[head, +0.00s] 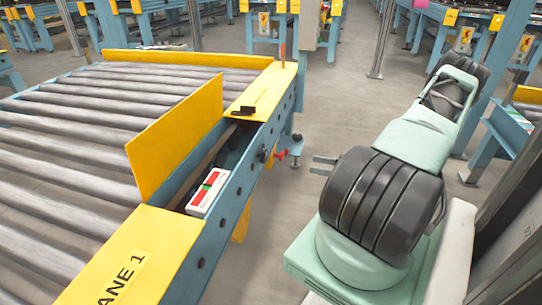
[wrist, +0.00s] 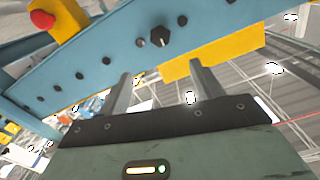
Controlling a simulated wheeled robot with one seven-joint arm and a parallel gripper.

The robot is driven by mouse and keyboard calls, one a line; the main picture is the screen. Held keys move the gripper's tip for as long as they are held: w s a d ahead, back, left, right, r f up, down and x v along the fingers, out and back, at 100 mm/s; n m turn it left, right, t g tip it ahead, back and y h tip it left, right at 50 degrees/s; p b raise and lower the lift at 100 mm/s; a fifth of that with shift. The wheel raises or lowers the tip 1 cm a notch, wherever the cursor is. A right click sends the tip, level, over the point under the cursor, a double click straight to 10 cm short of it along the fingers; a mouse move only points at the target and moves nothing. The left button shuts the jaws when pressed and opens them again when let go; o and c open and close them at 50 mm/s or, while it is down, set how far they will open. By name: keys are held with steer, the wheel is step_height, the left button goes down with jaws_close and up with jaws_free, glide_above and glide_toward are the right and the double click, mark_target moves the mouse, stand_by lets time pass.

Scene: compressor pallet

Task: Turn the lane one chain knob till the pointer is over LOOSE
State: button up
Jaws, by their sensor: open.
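Lane one is the roller conveyor with a blue side rail (head: 236,163) and a yellow plate reading "ANE 1" (head: 122,275). A dark knob (head: 262,154) sticks out of the rail's outer face; in the wrist view a black knob (wrist: 160,36) shows on the blue rail, between and beyond my fingertips. Its pointer and any LOOSE lettering are too small to read. A white box with red and green marks (head: 208,190) sits at the rail. My gripper (head: 323,165) is open and empty, right of the rail and apart from the knob; its two fingers (wrist: 160,72) point at the rail.
A red button on a yellow box (wrist: 42,19) is at the wrist view's upper left. A yellow upright guard (head: 177,137) stands on the conveyor. The floor (head: 345,110) behind my gripper is clear.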

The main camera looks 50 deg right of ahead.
mark_target(266, 156)
steer(key=b+x, duration=0.4)
steer(key=x, duration=1.2)
steer(key=shift+w+a, duration=0.1)
steer(key=c, duration=1)
